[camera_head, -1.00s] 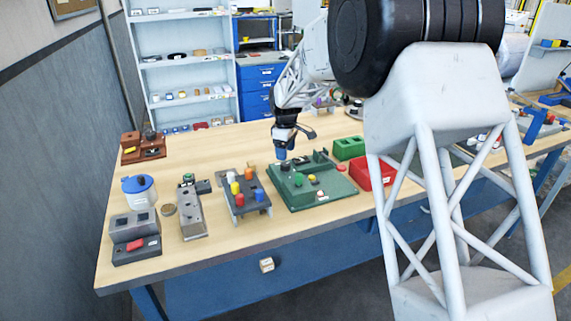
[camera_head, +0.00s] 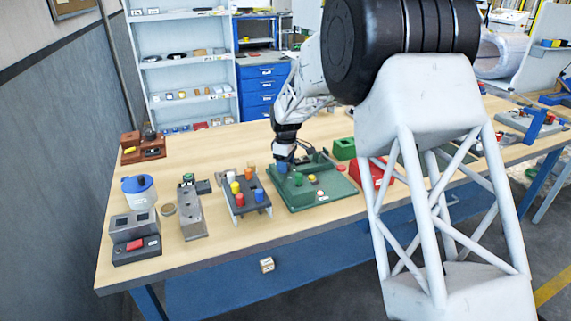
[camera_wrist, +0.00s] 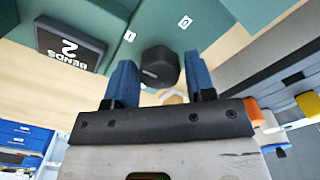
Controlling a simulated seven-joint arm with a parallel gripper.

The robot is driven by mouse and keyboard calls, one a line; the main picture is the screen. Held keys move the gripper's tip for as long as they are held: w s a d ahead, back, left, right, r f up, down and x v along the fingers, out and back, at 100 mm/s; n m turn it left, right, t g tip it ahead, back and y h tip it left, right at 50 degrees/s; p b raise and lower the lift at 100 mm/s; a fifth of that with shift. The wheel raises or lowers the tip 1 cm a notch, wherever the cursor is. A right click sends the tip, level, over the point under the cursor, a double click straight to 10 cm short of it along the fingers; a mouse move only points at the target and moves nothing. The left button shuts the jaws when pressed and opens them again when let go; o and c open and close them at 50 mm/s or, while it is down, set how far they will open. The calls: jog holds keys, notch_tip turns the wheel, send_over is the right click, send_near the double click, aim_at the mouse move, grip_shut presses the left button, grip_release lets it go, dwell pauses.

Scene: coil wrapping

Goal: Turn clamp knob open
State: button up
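The green fixture (camera_head: 335,191) lies on the bench, with small coloured knobs and posts on it. My gripper (camera_head: 283,168) is over its back left corner, pointing down. In the wrist view the dark, faceted clamp knob (camera_wrist: 160,67) stands between the two blue fingertips of my gripper (camera_wrist: 160,64). The fingers are apart, with a narrow gap showing on each side of the knob. White labels 0 and 1 mark the green surface (camera_wrist: 160,22) by the knob. In the head view my gripper hides the knob.
A dark "BENDS 2" display (camera_wrist: 70,46) sits close beside the left finger in the wrist view. A grey rack with coloured pegs (camera_head: 246,194) stands left of the fixture. Green (camera_head: 344,148) and red bins (camera_head: 370,172) stand to its right. The bench behind is mostly clear.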

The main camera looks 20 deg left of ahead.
jog(key=c, duration=0.6)
jog(key=shift+m, duration=0.4)
jog(key=m, duration=1.2)
jog(key=shift+m, duration=0.3)
jog(key=m, duration=0.4)
jog(key=shift+m, duration=0.3)
